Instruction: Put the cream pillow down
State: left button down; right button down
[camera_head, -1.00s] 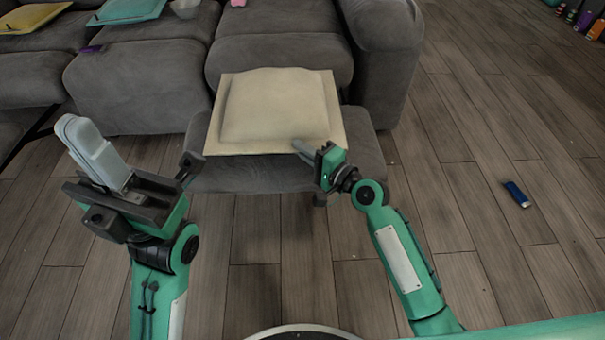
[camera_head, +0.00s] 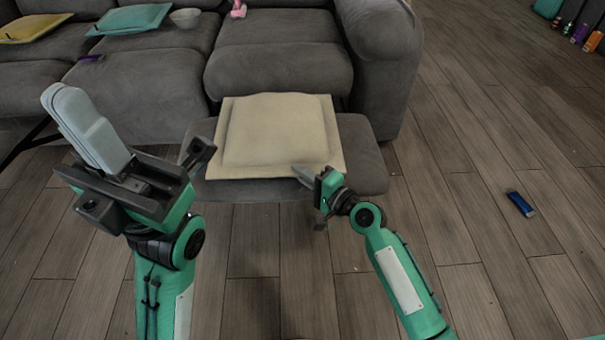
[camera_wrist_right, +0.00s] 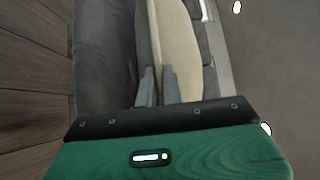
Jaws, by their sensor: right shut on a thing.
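The cream pillow (camera_head: 280,128) is square with a flat border. In the head view it lies over the grey extended footrest (camera_head: 362,150) in front of the sofa; I cannot tell if its whole underside touches. My right gripper (camera_head: 304,173) is shut on its near right edge. In the right wrist view the two grey fingers (camera_wrist_right: 158,88) pinch the border of the cream pillow (camera_wrist_right: 180,45). My left gripper (camera_head: 85,125) is empty, its pale fingers together, raised left of the footrest.
The grey sofa (camera_head: 280,65) stands behind. On it lie a teal pillow (camera_head: 130,18), a yellow pillow (camera_head: 32,28), a bowl (camera_head: 185,17), a pink object (camera_head: 238,9) and a purple object (camera_head: 92,58).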

jog(key=c, duration=1.5)
grip_release()
jog(key=shift+f, duration=0.1)
jog(key=shift+c, duration=0.2)
